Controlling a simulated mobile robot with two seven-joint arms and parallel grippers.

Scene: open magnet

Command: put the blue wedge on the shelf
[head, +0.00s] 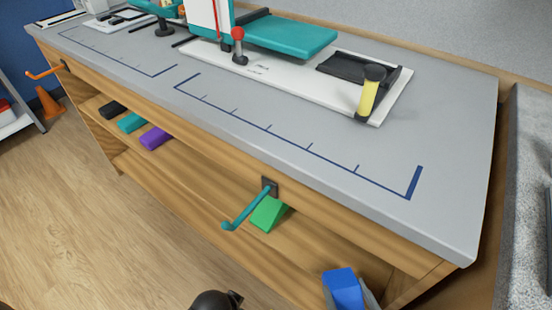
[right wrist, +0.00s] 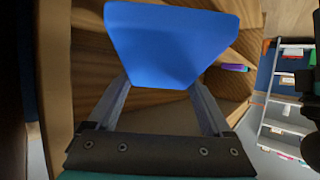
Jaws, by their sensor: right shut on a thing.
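The blue wedge (head: 345,287) shows at the bottom right of the head view, in front of the bench's open shelf. My right gripper (right wrist: 160,95) is shut on the blue wedge, which fills the top middle of the right wrist view (right wrist: 170,45). The wooden shelf (head: 215,195) runs under the bench top. On it lie a green wedge (head: 268,214), a purple block (head: 155,138), a teal block (head: 131,122) and a black block (head: 112,109). My left gripper (head: 215,300) seems to be the dark shape at the bottom edge; its fingers cannot be made out.
The grey bench top (head: 440,215) overhangs the shelf. A teal hook (head: 247,208) sticks out from the front above the green wedge, and an orange hook (head: 45,72) at the far left. Shelf room is free between the purple block and green wedge.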

